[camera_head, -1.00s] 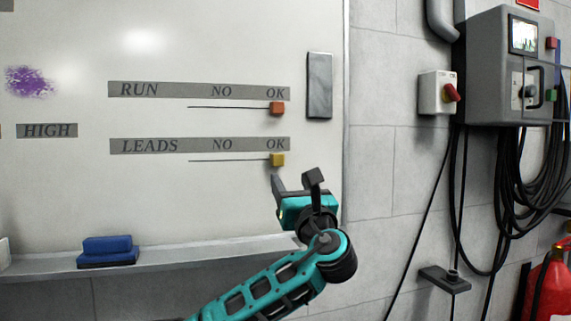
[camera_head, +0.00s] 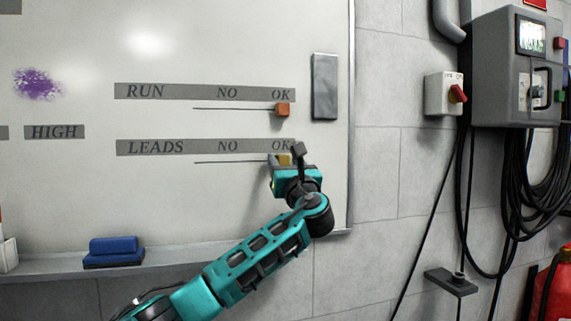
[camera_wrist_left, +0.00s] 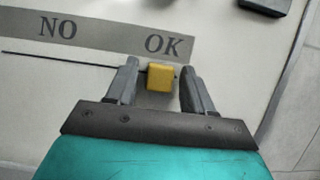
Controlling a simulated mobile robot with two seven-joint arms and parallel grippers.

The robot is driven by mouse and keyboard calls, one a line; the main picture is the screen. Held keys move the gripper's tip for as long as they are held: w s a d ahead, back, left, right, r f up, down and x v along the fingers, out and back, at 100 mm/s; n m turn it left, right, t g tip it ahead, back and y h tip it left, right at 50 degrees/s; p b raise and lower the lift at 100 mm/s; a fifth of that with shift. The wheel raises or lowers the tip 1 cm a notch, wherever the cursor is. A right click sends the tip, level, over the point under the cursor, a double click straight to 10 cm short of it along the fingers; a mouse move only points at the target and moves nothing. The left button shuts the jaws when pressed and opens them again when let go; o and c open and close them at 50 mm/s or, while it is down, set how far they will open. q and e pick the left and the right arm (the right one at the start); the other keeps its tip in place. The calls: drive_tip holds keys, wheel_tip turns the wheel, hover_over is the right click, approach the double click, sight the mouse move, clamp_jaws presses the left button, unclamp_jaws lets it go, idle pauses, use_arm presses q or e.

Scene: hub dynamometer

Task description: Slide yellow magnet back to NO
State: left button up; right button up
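The yellow magnet (camera_head: 284,159) sits on the whiteboard under OK in the LEADS row, at the right end of a thin dark line. NO (camera_head: 228,146) stands to its left in the same grey strip. My left gripper (camera_head: 286,156) is at the magnet with its fingers open. In the left wrist view the magnet (camera_wrist_left: 160,77) lies between the two fingertips, with a gap on both sides, wider on the right. The left finger crosses the line. My right gripper does not show.
An orange magnet (camera_head: 283,110) sits under OK in the RUN row above. A grey block (camera_head: 325,86) is on the board to the right. A blue eraser (camera_head: 113,251) lies on the tray at the left. A control box (camera_head: 516,70) with cables hangs on the right wall.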

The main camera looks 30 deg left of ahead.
use_arm(q)
clamp_jaws()
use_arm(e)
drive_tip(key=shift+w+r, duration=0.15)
